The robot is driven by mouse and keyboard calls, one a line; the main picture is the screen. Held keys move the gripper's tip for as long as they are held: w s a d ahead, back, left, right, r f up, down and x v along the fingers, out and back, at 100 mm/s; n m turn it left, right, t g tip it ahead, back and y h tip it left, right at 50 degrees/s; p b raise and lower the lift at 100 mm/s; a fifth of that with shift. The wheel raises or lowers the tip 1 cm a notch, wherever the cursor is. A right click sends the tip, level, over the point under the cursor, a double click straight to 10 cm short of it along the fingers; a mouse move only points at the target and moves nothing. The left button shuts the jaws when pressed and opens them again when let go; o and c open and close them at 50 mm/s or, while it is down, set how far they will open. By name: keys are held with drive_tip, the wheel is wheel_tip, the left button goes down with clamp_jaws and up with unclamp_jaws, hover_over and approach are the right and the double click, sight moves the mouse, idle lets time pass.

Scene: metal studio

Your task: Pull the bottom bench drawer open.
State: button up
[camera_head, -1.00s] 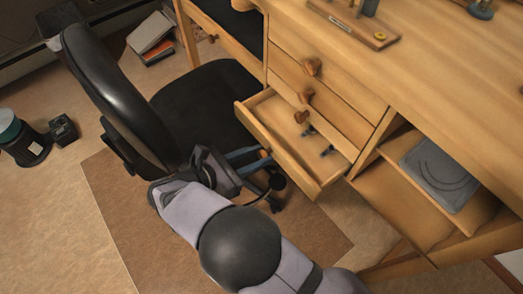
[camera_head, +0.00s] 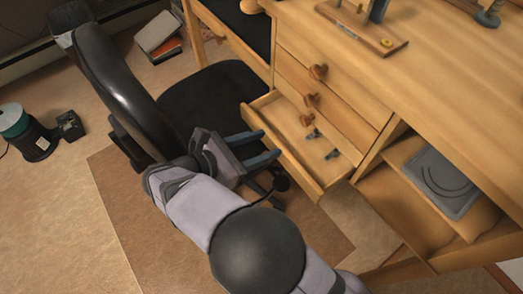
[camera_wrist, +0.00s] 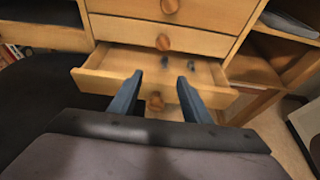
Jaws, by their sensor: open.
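The bottom bench drawer (camera_head: 300,178) is pulled part way out of the wooden bench, and its inside shows. Two small dark items lie in it. The fingertips overlap the drawer's front rim in that view. I cannot tell whether they touch it. Nothing is held.
Closed drawers with wooden knobs (camera_head: 318,71) are above. A black office chair (camera_head: 215,95) stands close on the left of the drawer. An open shelf with a grey case (camera_head: 440,180) is on the right.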

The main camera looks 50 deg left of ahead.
drive_tip(key=shift+r, duration=1.9)
drive_tip(key=shift+r, duration=0.1)
wheel_tip(320, 180, up, 5)
drive_tip(key=w+g+p, duration=0.2)
drive_tip(key=g+p, duration=1)
drive_tip(key=g, duration=0.1)
drive_tip(key=shift+g, duration=0.3)
wheel_tip(320, 180, down, 6)
drive_tip(key=shift+s+f+b, duration=0.1)
drive_tip(key=shift+f+b, duration=0.05)
drive_tip(key=shift+b, duration=0.2)
drive_tip(key=shift+f, duration=3.9)
